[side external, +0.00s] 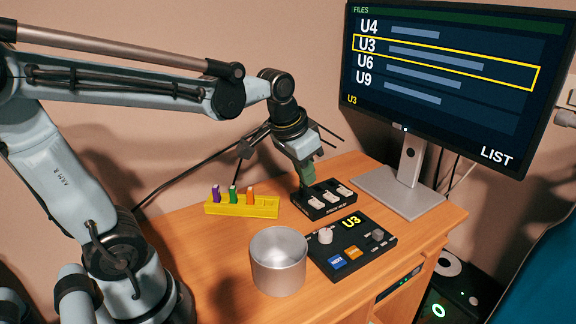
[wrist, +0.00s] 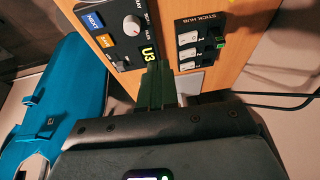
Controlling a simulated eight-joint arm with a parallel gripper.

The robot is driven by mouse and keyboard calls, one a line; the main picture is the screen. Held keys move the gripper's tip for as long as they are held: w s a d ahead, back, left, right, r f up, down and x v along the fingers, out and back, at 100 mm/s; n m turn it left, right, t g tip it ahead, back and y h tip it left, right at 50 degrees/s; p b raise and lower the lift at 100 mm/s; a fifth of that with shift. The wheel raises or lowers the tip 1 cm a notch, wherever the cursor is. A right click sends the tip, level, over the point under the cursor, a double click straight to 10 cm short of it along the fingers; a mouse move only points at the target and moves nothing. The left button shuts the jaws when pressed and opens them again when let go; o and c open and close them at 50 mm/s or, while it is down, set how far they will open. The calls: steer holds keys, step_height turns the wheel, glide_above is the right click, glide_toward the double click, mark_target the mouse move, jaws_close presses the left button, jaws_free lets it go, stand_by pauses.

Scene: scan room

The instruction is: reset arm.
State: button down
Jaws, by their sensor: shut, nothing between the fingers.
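My gripper (side external: 307,180) is shut and empty, pointing down just over the back of the black stick hub (side external: 328,199) in the side view. I cannot tell there whether it touches the hub. In the wrist view its dark green fingers (wrist: 156,84) are together, beside the control box (wrist: 121,37) and the stick hub (wrist: 203,42). A small green piece (wrist: 220,42) shows at the hub's slot 1. The monitor (side external: 440,75) shows a file list with U3 framed in yellow and the word LIST. The control box (side external: 352,247) also reads U3.
A yellow rack (side external: 241,208) holds purple, green and orange sticks. A silver cup (side external: 278,262) stands at the table's front. The monitor stand (side external: 398,192) is right of the hub. A blue case (wrist: 60,105) lies at left in the wrist view.

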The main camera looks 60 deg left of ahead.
steer(key=s+d+f+t, duration=0.2)
steer(key=s+d+t, duration=0.1)
steer(key=s, duration=0.3)
steer(key=shift+d, duration=0.25)
